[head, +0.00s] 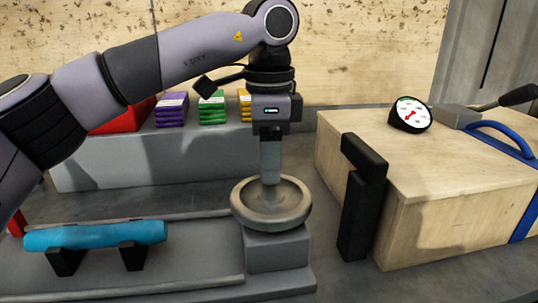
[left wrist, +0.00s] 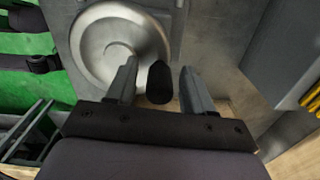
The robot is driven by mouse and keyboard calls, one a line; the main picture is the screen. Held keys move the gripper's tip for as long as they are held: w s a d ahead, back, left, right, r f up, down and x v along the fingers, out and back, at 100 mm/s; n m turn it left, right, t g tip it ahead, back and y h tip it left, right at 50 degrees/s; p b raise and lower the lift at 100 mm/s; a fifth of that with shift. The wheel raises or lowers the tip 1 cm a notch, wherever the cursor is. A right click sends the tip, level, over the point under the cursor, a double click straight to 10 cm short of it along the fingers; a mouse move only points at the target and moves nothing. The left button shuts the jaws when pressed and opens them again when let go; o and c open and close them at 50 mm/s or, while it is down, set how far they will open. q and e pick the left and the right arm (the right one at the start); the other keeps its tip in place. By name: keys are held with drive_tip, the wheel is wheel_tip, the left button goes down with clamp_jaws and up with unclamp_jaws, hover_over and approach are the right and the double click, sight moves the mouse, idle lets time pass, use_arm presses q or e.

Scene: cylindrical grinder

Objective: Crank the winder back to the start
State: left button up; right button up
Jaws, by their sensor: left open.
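The winder is a round grey metal handwheel (head: 293,207) on a grey block at the right end of the low machine bed. It also shows in the left wrist view (left wrist: 88,38), top left of the fingers. My left gripper (head: 270,178) points down over the wheel. In the left wrist view its fingers (left wrist: 158,66) are open, with the wheel's dark crank knob (left wrist: 158,84) between them. Gaps show on both sides of the knob. In the head view the knob is hidden. My right gripper is not in view.
A blue cylinder (head: 95,235) rests on black supports at left. Behind, a grey ledge (head: 100,175) carries purple (head: 172,110), green (head: 212,108) and yellow stacks. At right stand a black upright bracket (head: 360,200) and a wooden box (head: 430,215) with a dial gauge (head: 410,115).

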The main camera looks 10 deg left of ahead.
use_arm(q)
wheel_tip(320, 180, up, 7)
drive_tip(key=shift+r+p, duration=0.1)
drive_tip(key=shift+p, duration=0.65)
drive_tip(key=shift+s, duration=0.1)
